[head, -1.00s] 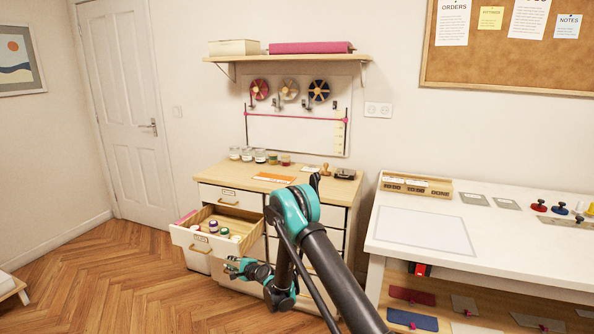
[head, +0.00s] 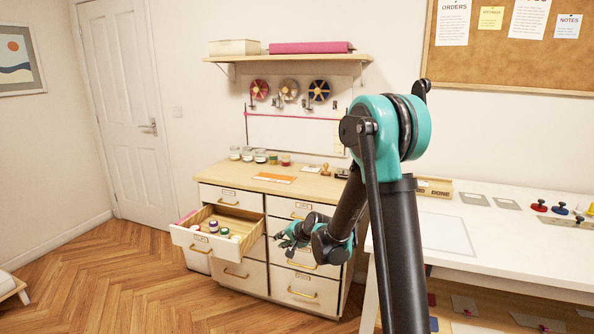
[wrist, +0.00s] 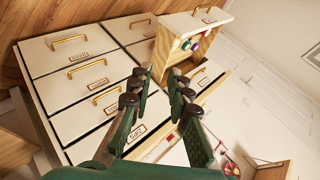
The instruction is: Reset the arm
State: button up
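My gripper (head: 283,238) is in front of the drawer cabinet in the head view, to the right of the pulled-out drawer. In the wrist view my gripper (wrist: 163,88) has its two green fingers spread apart with nothing between them. It is open and touches no drawer that I can see. My arm is folded, with its elbow raised high in front of the right side of the cabinet and the white table.
Jars stand on the cabinet top (head: 230,172). The white table (head: 500,245) is at right. The wooden floor (head: 110,285) at left is clear.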

jog(key=s+d+n+g+h, duration=0.1)
jog(key=s+d+n+h, duration=0.1)
jog(key=s+d, duration=1)
jog(key=s+d+n+g+h, duration=0.2)
jog(key=s+d, duration=1.1)
jog(key=s, duration=0.7)
jog(key=n+h, duration=0.1)
jog(key=h, duration=0.1)
jog(key=shift+s+f+n+h, duration=0.15)
jog(key=shift+f+n+h, duration=0.15)
jog(key=shift+f+h, duration=0.1)
